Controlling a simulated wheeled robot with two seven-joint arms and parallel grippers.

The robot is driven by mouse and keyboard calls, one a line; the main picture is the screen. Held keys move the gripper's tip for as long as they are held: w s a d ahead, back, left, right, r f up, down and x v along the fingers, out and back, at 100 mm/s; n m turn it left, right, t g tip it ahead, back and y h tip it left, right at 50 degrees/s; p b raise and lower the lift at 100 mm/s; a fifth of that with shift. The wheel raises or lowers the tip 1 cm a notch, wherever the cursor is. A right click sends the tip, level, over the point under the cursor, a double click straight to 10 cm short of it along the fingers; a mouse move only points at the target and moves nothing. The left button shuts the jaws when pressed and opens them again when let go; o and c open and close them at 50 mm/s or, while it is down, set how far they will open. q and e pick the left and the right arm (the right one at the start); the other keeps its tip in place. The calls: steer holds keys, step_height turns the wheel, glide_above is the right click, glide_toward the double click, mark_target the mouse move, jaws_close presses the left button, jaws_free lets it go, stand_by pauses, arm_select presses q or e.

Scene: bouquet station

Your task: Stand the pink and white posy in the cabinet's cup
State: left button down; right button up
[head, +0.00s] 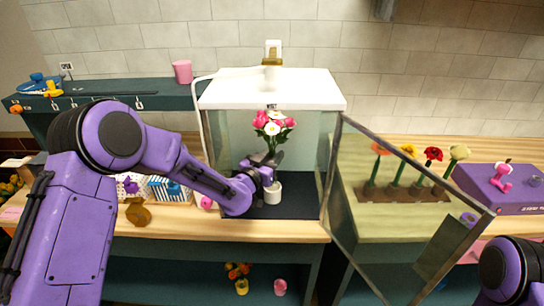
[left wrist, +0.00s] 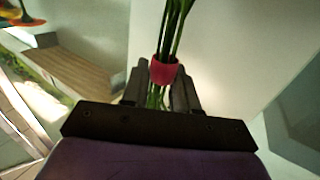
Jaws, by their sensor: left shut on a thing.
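The pink and white posy (head: 273,128) is upright inside the glass cabinet (head: 232,135), its blooms at the top. My left gripper (head: 270,163) is shut on its stems. In the left wrist view the green stems (left wrist: 176,25) with a red band (left wrist: 164,70) run between the dark fingers (left wrist: 160,92). The white cup (head: 274,193) stands on the cabinet's dark floor, just below my gripper. The lower stem ends are hidden behind the gripper, so I cannot tell whether they are in the cup. My right gripper is out of view.
The cabinet's glass door (head: 395,215) stands open to the right, toward me. Behind it are several flowers in a soil strip (head: 405,190). A purple box (head: 505,190) is at far right. Left of the cabinet are a striped box (head: 165,188) and a brass-coloured object (head: 138,213).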

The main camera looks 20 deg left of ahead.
arm_select(q)
steer(key=shift+f+b, duration=0.25)
steer(key=shift+b, duration=0.25)
stand_by(0.6)
steer(key=shift+f, duration=0.1)
steer(key=shift+f+b, duration=0.8)
steer(key=shift+s+f, duration=0.1)
steer(key=shift+f, duration=0.05)
steer(key=shift+f+b, duration=0.4)
steer(key=shift+b, duration=0.15)
stand_by(0.4)
steer(key=shift+f+b, duration=0.6)
steer(key=shift+f, duration=0.05)
steer(key=shift+f, duration=0.1)
steer(key=shift+f+b, duration=0.45)
steer(key=shift+b, duration=0.1)
